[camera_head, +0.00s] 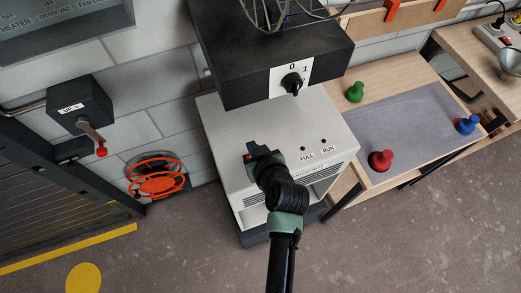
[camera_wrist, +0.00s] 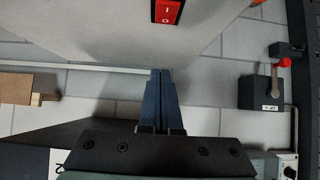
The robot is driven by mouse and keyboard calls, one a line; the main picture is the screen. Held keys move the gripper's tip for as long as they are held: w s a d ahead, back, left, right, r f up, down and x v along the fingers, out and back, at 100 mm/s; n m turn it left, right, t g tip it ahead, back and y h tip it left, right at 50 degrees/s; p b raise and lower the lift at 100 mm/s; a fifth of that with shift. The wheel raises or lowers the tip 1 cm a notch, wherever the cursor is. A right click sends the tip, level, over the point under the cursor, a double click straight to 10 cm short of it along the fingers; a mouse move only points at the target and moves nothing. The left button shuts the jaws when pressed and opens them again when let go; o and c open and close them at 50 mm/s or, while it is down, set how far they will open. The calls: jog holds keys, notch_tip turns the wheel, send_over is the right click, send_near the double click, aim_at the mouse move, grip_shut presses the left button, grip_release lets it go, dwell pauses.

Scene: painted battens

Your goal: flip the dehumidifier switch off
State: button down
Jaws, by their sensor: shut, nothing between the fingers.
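The dehumidifier (camera_head: 222,122) is a pale box with labels FULL and RUN on its top panel, in the middle of the head view. Its red rocker switch (camera_wrist: 167,11) shows at the top edge of the wrist view, with white marks on its face. I cannot tell which side is pressed in. In the head view the red switch (camera_head: 249,146) shows small beside my gripper. My gripper (camera_wrist: 161,72) is shut and empty, its dark fingertips together. In the wrist view the fingertips are below the switch, with a gap between them in the picture.
A dark box with a 0/1 rotary knob (camera_head: 292,82) stands over the dehumidifier's back. A lever box (camera_head: 80,105) and an orange hose reel (camera_head: 158,176) are on the left. A wooden bench (camera_head: 345,115) with several coloured knobbed pieces is on the right.

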jog(key=s+d+r+b, duration=0.1)
jog(key=s+r, duration=0.3)
jog(key=r, duration=0.1)
jog(key=shift+d+r, duration=0.15)
jog(key=shift+r, duration=0.2)
dwell(0.5)
